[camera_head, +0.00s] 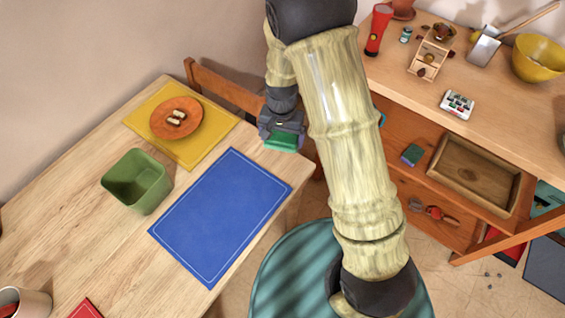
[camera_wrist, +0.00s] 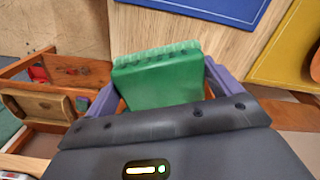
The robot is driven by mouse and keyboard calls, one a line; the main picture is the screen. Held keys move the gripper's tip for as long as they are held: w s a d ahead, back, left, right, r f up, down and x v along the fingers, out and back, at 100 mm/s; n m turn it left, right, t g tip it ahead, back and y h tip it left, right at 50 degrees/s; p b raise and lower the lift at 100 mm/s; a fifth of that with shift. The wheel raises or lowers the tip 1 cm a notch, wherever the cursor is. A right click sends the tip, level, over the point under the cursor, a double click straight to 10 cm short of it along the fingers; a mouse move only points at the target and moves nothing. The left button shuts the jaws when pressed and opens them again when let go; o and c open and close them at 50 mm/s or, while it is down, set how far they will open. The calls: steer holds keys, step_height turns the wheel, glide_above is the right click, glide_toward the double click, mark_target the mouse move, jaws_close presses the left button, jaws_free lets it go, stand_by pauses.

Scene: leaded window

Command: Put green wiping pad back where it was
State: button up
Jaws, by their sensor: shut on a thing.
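The green wiping pad (camera_head: 281,141) is in my gripper (camera_head: 282,138), past the far right edge of the wooden table in the head view. In the wrist view the pad (camera_wrist: 158,80) sits between the two purple fingers of my gripper (camera_wrist: 160,88), which is shut on it. The pad's top edge looks ridged. It is held in the air beside the table edge, near the blue mat (camera_head: 221,217).
The table (camera_head: 100,240) carries a green bin (camera_head: 137,181), a yellow mat (camera_head: 207,150) and an orange plate (camera_head: 190,128). A chair back (camera_head: 222,88) stands behind. At right, a wooden sideboard (camera_head: 500,110) has a shelf with a small green-and-purple block (camera_head: 411,155) and an empty wooden tray (camera_head: 476,172).

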glide_above(282, 161)
steer(key=shift+f, duration=2.9)
steer(key=shift+f+p, duration=0.3)
steer(key=shift+f, duration=1.8)
steer(key=shift+f, duration=0.15)
steer(key=o, duration=0.9)
steer(key=shift+c, duration=0.2)
